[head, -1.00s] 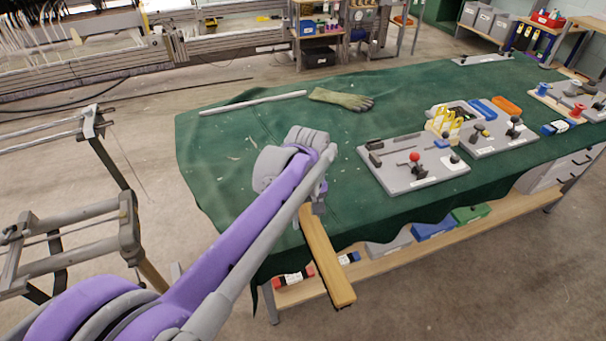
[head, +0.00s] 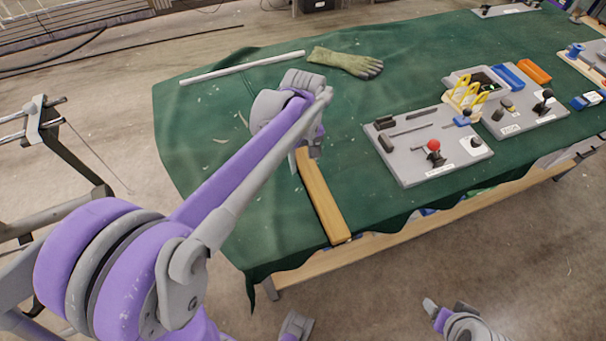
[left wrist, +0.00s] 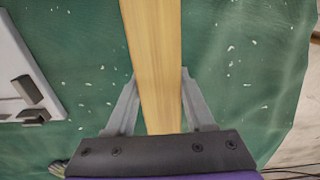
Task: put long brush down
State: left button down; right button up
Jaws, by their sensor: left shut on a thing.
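The long brush (head: 322,200) shows as a long, flat, pale wooden bar; no bristles are visible. My left gripper (head: 303,157) is shut on it near its far end in the head view. The bar slants over the front part of the green-covered table (head: 215,150), its near end at the front edge. I cannot tell whether it touches the cloth. In the left wrist view the brush (left wrist: 153,60) runs between the two fingers (left wrist: 157,105), with green cloth beneath.
A grey board with a red-knobbed lever (head: 415,165) lies right of the brush. A glove (head: 345,62) and a pale rod (head: 240,68) lie at the back. Cloth left of my arm is mostly clear. A metal frame (head: 45,125) stands left of the table.

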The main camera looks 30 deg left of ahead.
pick_arm(q)
notch_tip(320, 180, down, 3)
jog(key=shift+s+f, duration=0.1)
jog(key=shift+f+b, duration=0.35)
jog(key=shift+f, duration=1.9)
jog(key=shift+f, duration=0.15)
jog(key=shift+c, duration=1.4)
grip_release()
